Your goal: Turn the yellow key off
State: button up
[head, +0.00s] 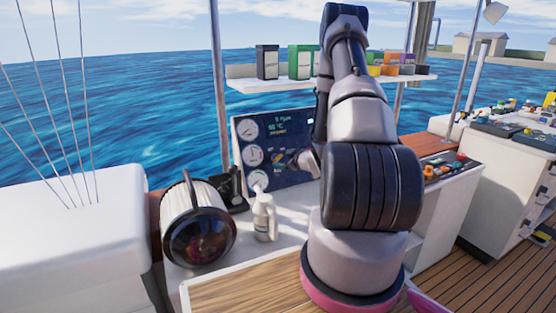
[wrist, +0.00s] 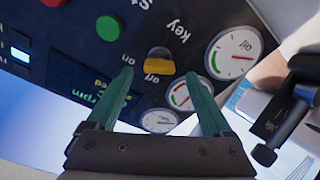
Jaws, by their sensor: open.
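The yellow key (wrist: 159,62) sits on the dark control panel (wrist: 215,15) in the wrist view, below the "key" lettering. Small "on" and "off" labels are beside it. Its grip lies roughly crosswise in this view. My gripper (wrist: 160,73) is open, with its two green fingers on either side of the key, apart from it in the picture. I cannot tell how near the tips are to the panel face. In the head view my gripper (head: 304,160) is in front of the same panel, partly hidden by my arm, and the key cannot be made out clearly.
Round gauges (wrist: 233,52) and a green button (wrist: 109,28) flank the key. In the head view a white bottle (head: 263,218) and a large lamp (head: 198,225) stand left of my arm. A shelf (head: 275,84) with boxes is above the panel.

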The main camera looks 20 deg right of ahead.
aim_at(280, 158)
jog(key=shift+x, duration=2.1)
grip_shut()
jog(key=n, duration=0.6)
jog(key=shift+n+g+y, duration=0.3)
jog(key=shift+n, duration=0.1)
jog(key=n, duration=0.5)
jog(key=shift+g, duration=0.3)
jog(key=shift+n, duration=0.4)
